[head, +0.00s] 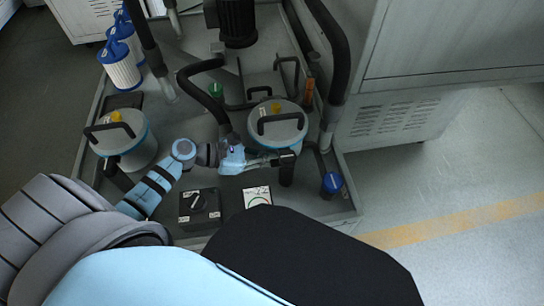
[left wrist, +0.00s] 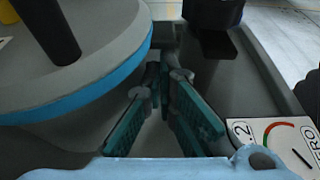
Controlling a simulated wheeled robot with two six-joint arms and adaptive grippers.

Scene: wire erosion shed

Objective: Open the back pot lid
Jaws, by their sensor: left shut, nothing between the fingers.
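Two grey pots show in the head view, one on the left (head: 137,150) and one on the right (head: 290,140). Each has a round grey lid with a blue rim, a black bar handle and a yellow knob; both lids look seated. I cannot tell which is the back pot. My left gripper (head: 284,160) is shut and empty at the near side of the right pot's rim. In the left wrist view its fingers (left wrist: 168,76) meet beside a blue-rimmed lid (left wrist: 100,88), below the rim. A black handle post rises from that lid. My right gripper is not in view.
A black dial box (head: 199,206) and a white gauge (head: 257,197) sit near the tray's front. Black hoses (head: 192,85) and pipes rise around the pots. Blue-white filter cartridges (head: 121,65) stand at the back left. A blue-capped part (head: 332,183) is at right.

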